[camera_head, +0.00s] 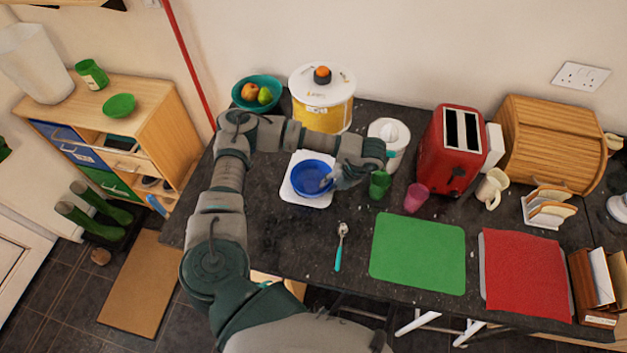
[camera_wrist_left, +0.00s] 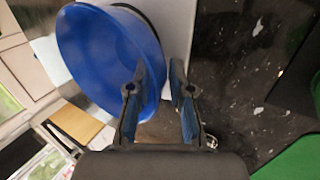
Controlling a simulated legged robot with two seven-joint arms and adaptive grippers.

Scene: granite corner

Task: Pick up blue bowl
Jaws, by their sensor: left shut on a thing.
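The blue bowl (camera_head: 311,176) is on or just above a white square plate or scale (camera_head: 290,191) on the dark granite worktop. I cannot tell whether it touches the plate. My left gripper (camera_head: 329,180) is at the bowl's right rim, shut on it. In the left wrist view the bowl (camera_wrist_left: 100,55) fills the upper left, and its rim passes between the two fingers of my left gripper (camera_wrist_left: 160,82). One finger is inside the bowl and one outside. My right gripper is not in view.
A green cup (camera_head: 379,184) and a pink cup (camera_head: 416,197) stand right of the gripper. A white juicer (camera_head: 390,132), yellow-white canister (camera_head: 322,105) and teal fruit bowl (camera_head: 258,83) are behind. A spoon (camera_head: 339,250) and green mat (camera_head: 418,253) lie in front.

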